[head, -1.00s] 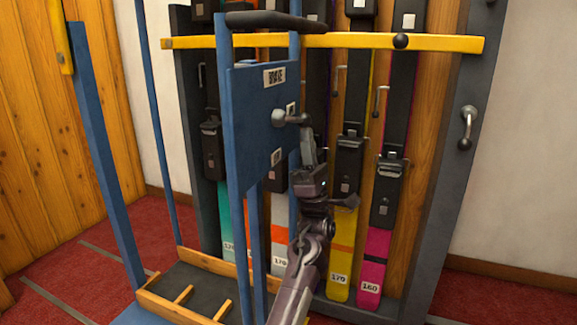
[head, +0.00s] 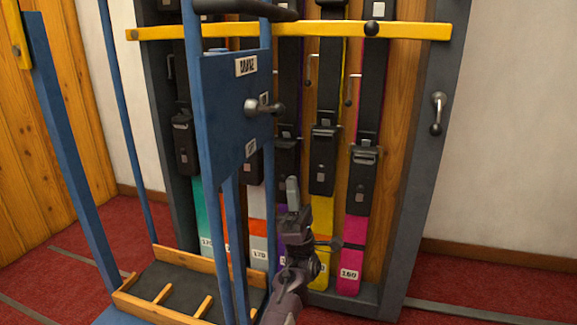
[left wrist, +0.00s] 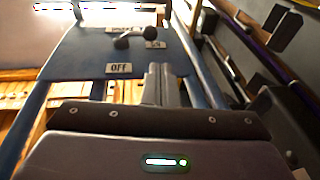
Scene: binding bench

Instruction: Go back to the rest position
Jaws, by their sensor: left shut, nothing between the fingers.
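My left gripper (head: 292,188) is shut and empty, its fingers pointing up, in front of the ski rack. It is below the brake lever (head: 264,107) and apart from it. In the left wrist view its closed fingers (left wrist: 160,86) point toward the blue panel (left wrist: 75,58). The lever is on that panel (head: 225,125) and its knob end points right in the head view, near the upper small label. The left wrist view also shows the lever (left wrist: 133,35), with the ON label (left wrist: 155,44) beside it and the OFF label (left wrist: 118,68) below. My right gripper is out of view.
A blue-framed cart with a wooden-edged tray (head: 165,300) stands at left. Behind is a grey rack (head: 420,190) of several skis with bindings, crossed by a yellow bar (head: 420,31). A grey handle (head: 437,112) is on its right post. Red floor is clear at right.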

